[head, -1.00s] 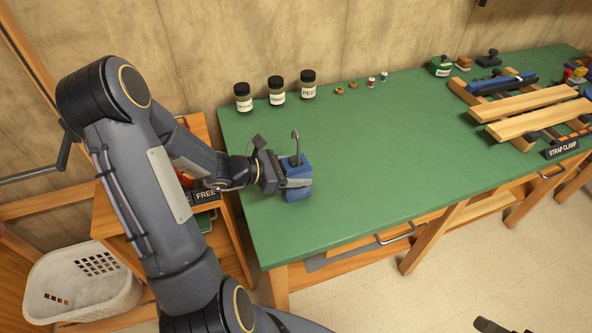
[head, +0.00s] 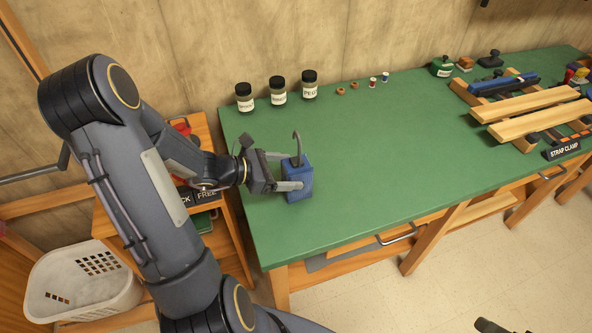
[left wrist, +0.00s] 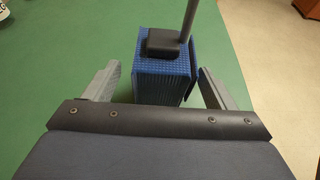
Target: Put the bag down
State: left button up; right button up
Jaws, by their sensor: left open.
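The blue bag (head: 299,180) is a small boxy thing with a grey hooked handle standing up from its top. It stands upright on the green bench top (head: 350,200), near the bench's left end. My left gripper (head: 286,171) is open at the bag's left side, with its fingertips close to the bag. In the left wrist view the bag (left wrist: 160,80) sits ahead between the spread fingers, with green gaps showing on the left side. Whether the right finger touches it I cannot tell. My right gripper is not clearly seen; only a dark piece shows at the bottom right.
Several dark-lidded jars (head: 278,91) and small spools (head: 372,82) stand along the back. A strap clamp with wooden boards (head: 530,110) lies at the right. The bench middle is clear. A white basket (head: 82,285) stands at lower left beside a wooden shelf unit.

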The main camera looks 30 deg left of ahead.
pick_arm(q)
jog(key=v, duration=0.8)
jog(key=s+d+r+m+g, duration=0.3)
jog(key=d+m, duration=0.3)
jog(key=m, duration=0.1)
jog(key=s+d+r+m+g, duration=0.2)
jog(key=s+d+r+m, duration=0.2)
jog(key=d+m, duration=0.2)
jog(key=s+d+m+y, duration=0.2)
jog(key=s+m+y, duration=0.2)
jog(key=m, duration=0.9)
jog(key=s, duration=0.3)
jog(key=shift+r+y, duration=0.35)
jog(key=shift+y, duration=0.05)
jog(key=shift+s+t, duration=0.15)
jog(key=shift+t, duration=0.15)
pick_arm(e)
jog(key=shift+o, duration=0.4)
